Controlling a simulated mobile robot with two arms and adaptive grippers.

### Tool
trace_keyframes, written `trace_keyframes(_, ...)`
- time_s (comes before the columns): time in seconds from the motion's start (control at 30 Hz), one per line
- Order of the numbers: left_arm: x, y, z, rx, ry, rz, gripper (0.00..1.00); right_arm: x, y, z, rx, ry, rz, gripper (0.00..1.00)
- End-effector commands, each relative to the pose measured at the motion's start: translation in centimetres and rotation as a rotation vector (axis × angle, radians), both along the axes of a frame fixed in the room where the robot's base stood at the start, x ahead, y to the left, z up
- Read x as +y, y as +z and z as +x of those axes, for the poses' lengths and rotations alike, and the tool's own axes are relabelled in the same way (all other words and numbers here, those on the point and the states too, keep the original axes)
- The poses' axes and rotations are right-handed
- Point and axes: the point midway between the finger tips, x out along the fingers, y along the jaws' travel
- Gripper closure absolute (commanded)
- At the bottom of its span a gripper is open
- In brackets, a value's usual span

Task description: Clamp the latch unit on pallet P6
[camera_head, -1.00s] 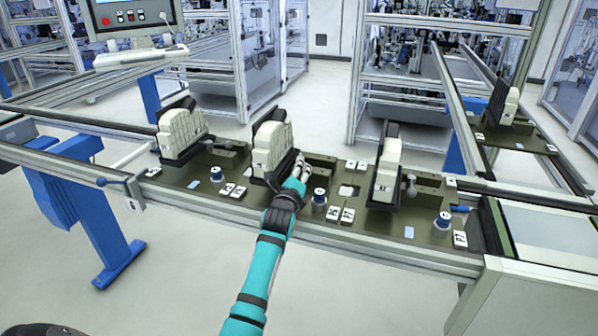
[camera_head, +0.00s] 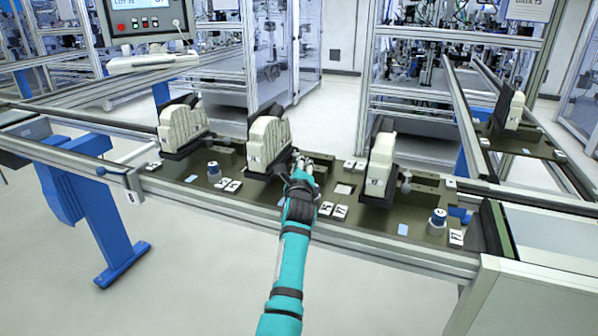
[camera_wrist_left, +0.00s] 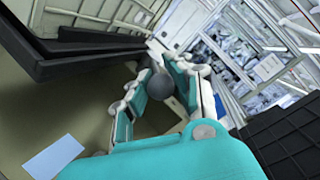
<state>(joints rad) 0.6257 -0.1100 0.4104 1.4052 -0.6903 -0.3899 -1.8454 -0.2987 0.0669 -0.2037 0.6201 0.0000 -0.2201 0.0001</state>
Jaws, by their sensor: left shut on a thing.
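The middle cream latch unit (camera_head: 268,140) sits tilted in its black holder (camera_head: 262,174) on a dark olive pallet plate on the line. The two small cards (camera_head: 340,212) on this plate are too small to read surely as P6. My left gripper (camera_head: 304,165) is just right of this unit, low over the plate. In the left wrist view a dark ball knob (camera_wrist_left: 160,86) is between its fingers (camera_wrist_left: 158,98), and they are shut on it. The knob's lever is mostly hidden. My right gripper is not in view.
Similar latch units stand on the left (camera_head: 184,125) and right (camera_head: 380,163). A card reading P7 (camera_head: 456,238) lies at the right. The rail (camera_head: 240,214) runs in front.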

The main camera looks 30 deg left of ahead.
Motion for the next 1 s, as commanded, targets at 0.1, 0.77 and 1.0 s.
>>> trace_keyframes(0.1,-0.5,-0.1,0.2,0.002,-0.008,-0.001,1.0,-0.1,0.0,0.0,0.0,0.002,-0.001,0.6)
trace_keyframes(0.77,-0.3,0.0,0.0,0.002,-0.005,0.0,0.52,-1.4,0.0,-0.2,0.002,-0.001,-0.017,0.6)
trace_keyframes(1.0,-1.5,-0.1,-2.0,0.003,-0.005,0.002,0.52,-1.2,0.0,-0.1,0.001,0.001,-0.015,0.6)
